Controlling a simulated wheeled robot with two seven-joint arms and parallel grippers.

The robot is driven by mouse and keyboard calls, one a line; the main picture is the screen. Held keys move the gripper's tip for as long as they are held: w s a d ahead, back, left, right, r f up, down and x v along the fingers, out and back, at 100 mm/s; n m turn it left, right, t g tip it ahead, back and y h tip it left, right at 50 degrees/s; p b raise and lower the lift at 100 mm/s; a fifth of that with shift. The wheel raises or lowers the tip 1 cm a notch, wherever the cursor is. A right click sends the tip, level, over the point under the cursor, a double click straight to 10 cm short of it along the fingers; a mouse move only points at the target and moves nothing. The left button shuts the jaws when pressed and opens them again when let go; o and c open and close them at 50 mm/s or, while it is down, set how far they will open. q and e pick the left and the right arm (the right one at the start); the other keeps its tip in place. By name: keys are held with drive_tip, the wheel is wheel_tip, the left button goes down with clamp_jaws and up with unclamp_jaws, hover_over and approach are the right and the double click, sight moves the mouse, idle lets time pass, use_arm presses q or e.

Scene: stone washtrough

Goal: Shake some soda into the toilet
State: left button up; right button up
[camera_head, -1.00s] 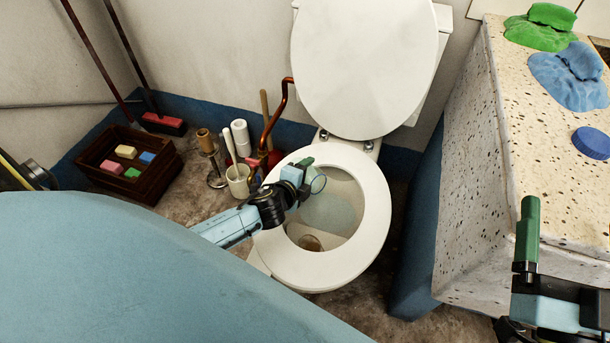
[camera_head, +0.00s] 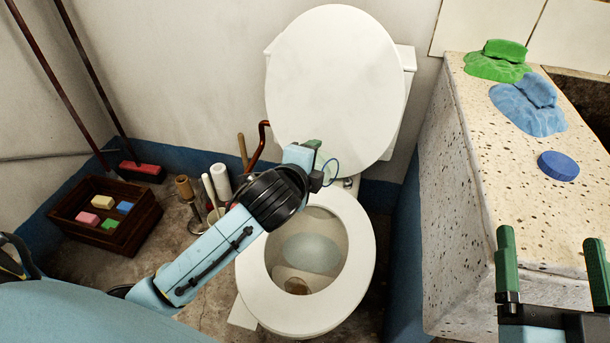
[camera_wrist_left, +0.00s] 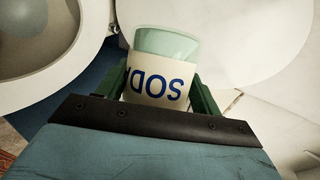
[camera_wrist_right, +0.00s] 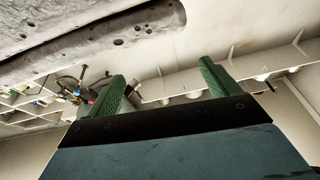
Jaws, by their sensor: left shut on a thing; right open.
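The white toilet (camera_head: 352,290) stands with its lid (camera_head: 335,85) up and its seat ring around the open bowl. Water and a brown patch show in the bowl. My left gripper (camera_head: 318,160) is above the back of the bowl, in front of the raised lid. In the left wrist view it is shut on the soda jar (camera_wrist_left: 158,82), a pale cylinder with blue lettering and a greenish end. In the head view the jar is mostly hidden by the gripper. My right gripper (camera_head: 550,240) is open and empty by the front of the stone trough.
A dark wooden crate (camera_head: 120,238) with coloured blocks, a red brush (camera_head: 142,170) and several upright items stand left of the toilet.

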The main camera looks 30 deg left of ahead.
use_arm(q)
drive_tip(key=shift+s+d+r, duration=0.2)
drive_tip(key=shift+r, duration=0.55)
drive_tip(key=shift+w+a+f, duration=0.1)
drive_tip(key=shift+a+f, duration=0.15)
drive_tip(key=shift+a, duration=0.05)
drive_tip(key=a+f, duration=0.3)
drive_tip(key=f, duration=0.8)
drive_tip(key=a+f+m, duration=0.1)
drive_tip(key=a+f, duration=0.2)
drive_tip(key=f, duration=0.9)
drive_tip(key=shift+f, duration=0.3)
